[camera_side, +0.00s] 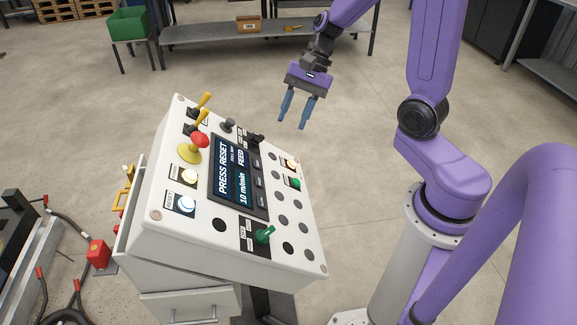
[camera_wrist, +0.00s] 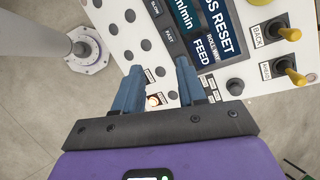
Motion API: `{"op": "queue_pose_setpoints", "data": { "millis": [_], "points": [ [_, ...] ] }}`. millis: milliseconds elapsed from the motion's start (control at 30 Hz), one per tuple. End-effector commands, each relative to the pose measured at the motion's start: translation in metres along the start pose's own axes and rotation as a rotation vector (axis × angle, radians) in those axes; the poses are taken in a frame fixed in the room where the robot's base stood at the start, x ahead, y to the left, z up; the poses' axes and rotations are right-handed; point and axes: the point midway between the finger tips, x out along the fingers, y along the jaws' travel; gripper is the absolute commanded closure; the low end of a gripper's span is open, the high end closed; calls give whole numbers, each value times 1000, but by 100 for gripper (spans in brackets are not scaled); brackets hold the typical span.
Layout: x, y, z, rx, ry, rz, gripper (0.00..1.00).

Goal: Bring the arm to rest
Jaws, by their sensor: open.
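My gripper (camera_side: 296,111) is open and empty. In the side view it hangs in the air beyond the upper right edge of the white control panel (camera_side: 176,240), fingers pointing down. In the wrist view my gripper (camera_wrist: 156,80) has its two blue fingers apart over the panel's edge, with a small lit button (camera_wrist: 153,100) showing between them. How high the fingers are above the panel is hard to tell. The panel's screen (camera_side: 238,178) reads "PRESS RESET", "FEED" and "10 m/min".
The panel carries a red mushroom button (camera_side: 200,140), yellow-handled levers (camera_side: 199,118), a lit blue-white button (camera_side: 185,204) and a green switch (camera_side: 265,235). A grey bench (camera_side: 250,35) and green bin (camera_side: 128,23) stand behind. Open floor lies between bench and panel.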

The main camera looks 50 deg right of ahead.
Motion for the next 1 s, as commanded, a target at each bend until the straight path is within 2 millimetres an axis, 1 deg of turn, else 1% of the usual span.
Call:
{"op": "queue_pose_setpoints", "data": {
  "millis": [33, 200, 500, 700, 900, 1000],
  "points": [
    [3, 4, 13, -93, -7, 37, 60],
    [10, 23, 48, -402, -25, 154, 60],
    [14, 64, 96, -952, -58, 336, 60],
    [11, 92, 118, -1322, -79, 438, 60],
    [5, 118, 135, -1691, -95, 522, 60],
    [2, 128, 141, -1851, -99, 553, 60]
  ]
}}
